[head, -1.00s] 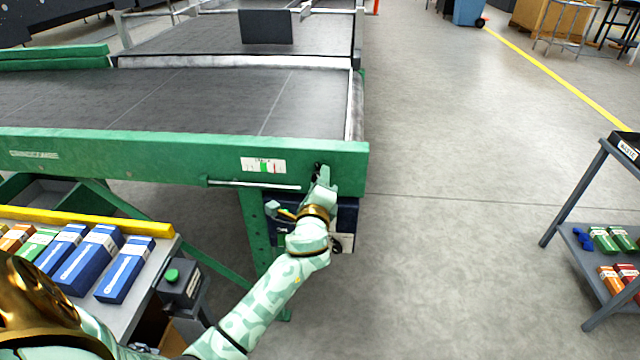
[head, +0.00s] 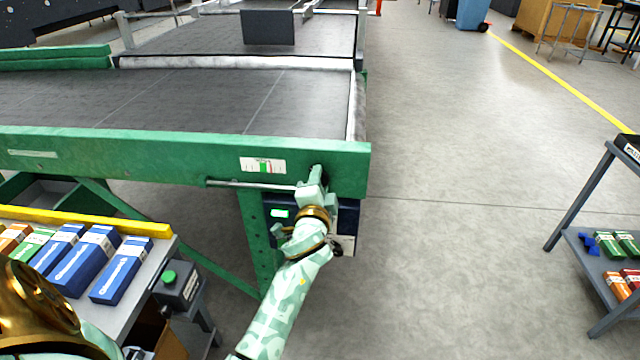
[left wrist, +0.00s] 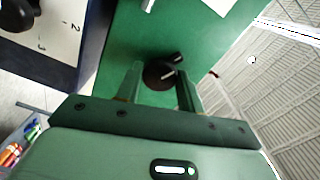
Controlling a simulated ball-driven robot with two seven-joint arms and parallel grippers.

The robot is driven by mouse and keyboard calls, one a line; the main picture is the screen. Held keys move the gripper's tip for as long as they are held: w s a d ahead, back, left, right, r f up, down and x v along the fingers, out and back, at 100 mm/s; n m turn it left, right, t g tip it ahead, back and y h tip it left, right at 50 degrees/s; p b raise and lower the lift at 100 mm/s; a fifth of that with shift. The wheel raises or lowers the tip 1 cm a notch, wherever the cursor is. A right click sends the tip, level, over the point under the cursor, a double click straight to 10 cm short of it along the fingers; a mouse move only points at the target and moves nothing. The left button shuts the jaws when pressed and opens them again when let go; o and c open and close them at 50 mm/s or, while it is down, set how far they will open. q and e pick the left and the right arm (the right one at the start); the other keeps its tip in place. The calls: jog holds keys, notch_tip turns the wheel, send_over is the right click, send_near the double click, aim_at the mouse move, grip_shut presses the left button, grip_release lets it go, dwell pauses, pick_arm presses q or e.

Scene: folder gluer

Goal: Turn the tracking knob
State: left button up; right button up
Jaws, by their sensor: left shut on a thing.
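The black tracking knob (left wrist: 163,74) sits on the green end of the conveyor frame. In the left wrist view it lies between the two fingers of my left gripper (left wrist: 158,80), and a small pale mark shows on it. In the head view my left gripper (head: 315,178) is at the front right corner of the frame and hides most of the knob (head: 318,168). It is shut on the knob. A white gauge label (head: 263,165) with green and red marks is just left of the knob. My right gripper is not in view.
A thin metal rod (head: 250,184) runs along the frame left of my gripper. A control box (head: 347,220) hangs below. A bench (head: 135,285) with blue boxes stands front left, and a grey cart (head: 580,200) stands right. The floor between is clear.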

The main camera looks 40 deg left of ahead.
pick_arm(q)
jog(key=shift+f, duration=0.15)
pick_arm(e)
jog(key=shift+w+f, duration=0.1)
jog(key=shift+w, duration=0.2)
pick_arm(q)
jog(key=o, duration=1)
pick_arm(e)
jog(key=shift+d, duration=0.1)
